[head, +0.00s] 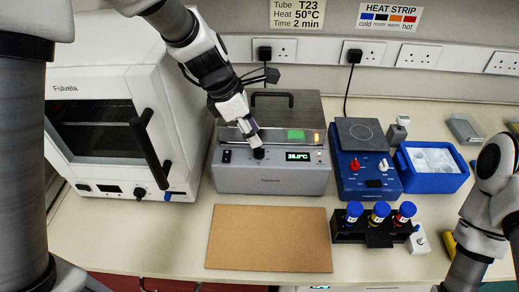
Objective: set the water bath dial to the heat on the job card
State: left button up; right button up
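The water bath (230,180) is a grey box with a clear lid and black handle. Its small display (298,156) appears to read 26.0°C, though the digits are small. The black dial (259,153) is on its front panel. My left gripper (256,141) points down at the dial, with its fingertips at or just above it; I cannot tell whether they grip it. The job card (297,14) on the wall reads Tube T23, Heat 50°C, Time 2 min. My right arm is at the right edge, with its gripper out of view.
A white Fulvela oven (182,120) stands left of the bath. To the right are a blue hotplate device (352,182), a blue ice tub (436,184) and a black rack (346,232) with three capped tubes. A cork mat (268,240) lies clear in front.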

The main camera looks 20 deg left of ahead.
aim_at(259, 149)
pick_arm(q)
notch_tip(259, 149, down, 4)
jog(key=shift+w+d+f, duration=0.15)
jog(key=shift+f, duration=0.1)
jog(key=shift+w+d+f, duration=0.1)
jog(key=shift+d+f, duration=0.05)
jog(key=shift+f, duration=0.1)
jog(key=shift+w+d, duration=0.15)
jog(key=shift+d, duration=0.2)
jog(key=shift+a, duration=0.1)
grip_shut()
pick_arm(e)
jog(key=shift+s+a+f, duration=0.1)
jog(key=shift+a+f, duration=0.05)
jog(key=shift+a, duration=0.1)
jog(key=shift+r, duration=0.25)
